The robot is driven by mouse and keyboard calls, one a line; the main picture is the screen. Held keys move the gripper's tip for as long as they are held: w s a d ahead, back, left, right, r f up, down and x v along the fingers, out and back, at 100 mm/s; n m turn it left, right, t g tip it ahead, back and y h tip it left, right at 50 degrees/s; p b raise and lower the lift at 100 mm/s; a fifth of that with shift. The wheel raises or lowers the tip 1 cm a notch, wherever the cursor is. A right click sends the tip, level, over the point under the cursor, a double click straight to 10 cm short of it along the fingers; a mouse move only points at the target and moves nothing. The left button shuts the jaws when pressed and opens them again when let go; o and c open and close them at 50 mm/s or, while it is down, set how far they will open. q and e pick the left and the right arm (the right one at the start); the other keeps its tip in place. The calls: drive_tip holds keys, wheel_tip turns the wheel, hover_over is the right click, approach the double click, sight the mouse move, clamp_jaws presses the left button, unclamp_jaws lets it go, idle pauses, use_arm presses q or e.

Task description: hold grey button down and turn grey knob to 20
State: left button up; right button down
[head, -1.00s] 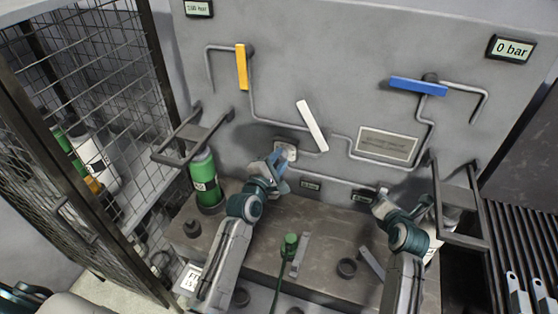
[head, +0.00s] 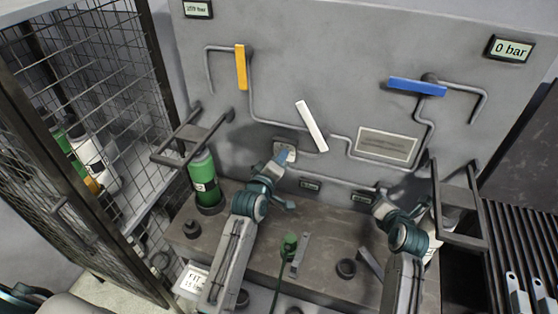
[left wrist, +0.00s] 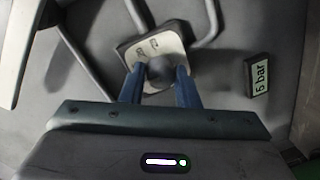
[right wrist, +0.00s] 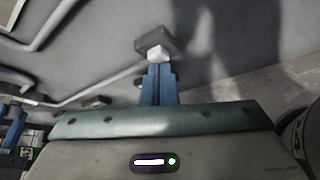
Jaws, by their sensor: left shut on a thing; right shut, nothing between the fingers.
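The grey knob (left wrist: 160,72) sits on a pale scale plate (left wrist: 141,49) on the grey panel. The plate also shows in the head view (head: 278,144). My left gripper (left wrist: 160,82) is shut with its blue fingers on either side of the knob. The scale numbers are too small to read. The grey button (right wrist: 158,57) is a pale block on a dark housing (right wrist: 154,38). My right gripper (right wrist: 159,72) is shut and empty, with its fingertips against the button. I cannot tell how far the button is pressed in. In the head view the right fingertips are hard to make out.
A white lever (head: 312,126), a yellow lever (head: 241,67) and a blue lever (head: 417,87) are on the panel among pipes. A green cylinder (head: 204,183) stands left of my left arm. Handle frames jut out at both sides. A green connector (head: 289,244) lies between my arms.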

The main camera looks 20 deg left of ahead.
use_arm(q)
drive_tip(key=shift+d+m+y, duration=0.1)
drive_tip(key=shift+m+y, duration=0.3)
drive_tip(key=shift+m, duration=1.8)
drive_tip(key=shift+d+m+y, duration=0.1)
drive_tip(key=shift+m+y, duration=0.3)
drive_tip(key=shift+m, duration=1.8)
drive_tip(key=o, duration=1)
drive_tip(key=shift+c, duration=0.2)
